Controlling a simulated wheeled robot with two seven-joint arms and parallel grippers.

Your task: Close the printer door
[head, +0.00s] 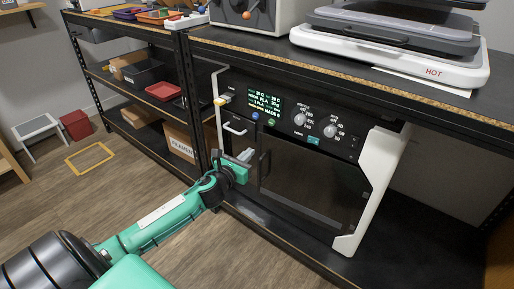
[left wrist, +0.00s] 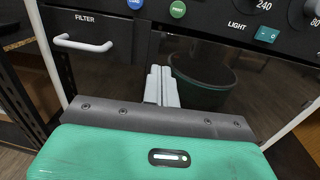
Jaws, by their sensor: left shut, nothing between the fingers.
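The printer (head: 345,146) is a black-fronted machine with white side frames, standing on the shelf under the workbench. Its dark glossy door (head: 310,185) fills the lower front and looks about flush with the frame; I cannot tell if a small gap is left. A dark upright handle (head: 264,166) sits near the door's left edge. My left gripper (head: 246,155) is shut and empty in front of the door's left edge. In the left wrist view its fingers (left wrist: 161,87) point at the door (left wrist: 225,75); contact cannot be told. My right gripper is out of view.
Left of the door is a filter drawer with a white handle (left wrist: 82,43). A control panel with knobs (head: 330,130) lies above the door. The workbench edge (head: 330,68) overhangs the printer. A shelf rack with bins (head: 163,91) stands left. The floor at left is mostly open.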

